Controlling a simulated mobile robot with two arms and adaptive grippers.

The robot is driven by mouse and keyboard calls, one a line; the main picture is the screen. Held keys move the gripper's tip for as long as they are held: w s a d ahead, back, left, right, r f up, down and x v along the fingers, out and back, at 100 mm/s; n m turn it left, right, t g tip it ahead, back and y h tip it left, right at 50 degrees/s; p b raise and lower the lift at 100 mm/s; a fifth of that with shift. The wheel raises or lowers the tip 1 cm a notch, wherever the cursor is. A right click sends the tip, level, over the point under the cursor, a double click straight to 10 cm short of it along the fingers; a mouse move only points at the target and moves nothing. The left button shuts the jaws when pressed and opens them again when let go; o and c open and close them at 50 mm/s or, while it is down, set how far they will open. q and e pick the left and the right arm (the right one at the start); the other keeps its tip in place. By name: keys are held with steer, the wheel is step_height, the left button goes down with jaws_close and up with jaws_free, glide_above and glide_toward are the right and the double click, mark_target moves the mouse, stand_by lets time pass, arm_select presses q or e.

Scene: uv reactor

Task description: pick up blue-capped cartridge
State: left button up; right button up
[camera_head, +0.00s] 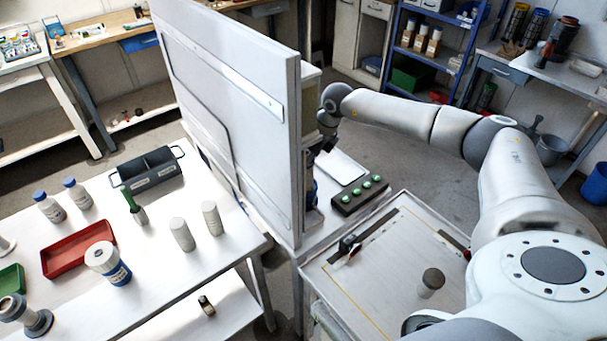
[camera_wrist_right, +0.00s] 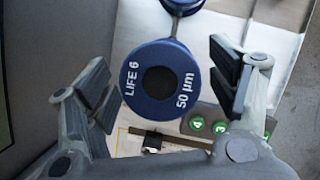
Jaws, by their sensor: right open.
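The blue-capped cartridge (camera_wrist_right: 160,112) faces the right wrist camera end-on. Its blue round cap has a dark centre and reads "LIFE 6" and "50 µm". My right gripper (camera_wrist_right: 160,80) is open, with one finger on each side of the cap in the picture. I see gaps between both fingers and the cap; the depth between them is unclear. In the head view my right gripper (camera_head: 325,142) is beside the tall panel's edge, and a blue part (camera_head: 311,190) shows below it, mostly hidden by the panel. My left gripper is not in view.
The tall white panel (camera_head: 215,110) stands close left of my right gripper. A dark block with green numbered buttons (camera_head: 360,194) lies below it. The left table holds a red tray (camera_head: 78,248), blue-capped bottles (camera_head: 48,206) and a blue-banded white cylinder (camera_head: 107,263).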

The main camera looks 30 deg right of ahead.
steer(key=p+x, duration=0.1)
steer(key=x, duration=0.2)
steer(key=shift+w+f, duration=0.15)
steer(key=shift+f, duration=0.1)
steer(key=c, duration=1.2)
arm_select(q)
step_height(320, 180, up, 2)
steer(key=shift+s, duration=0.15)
arm_select(e)
steer(key=shift+o, duration=0.2)
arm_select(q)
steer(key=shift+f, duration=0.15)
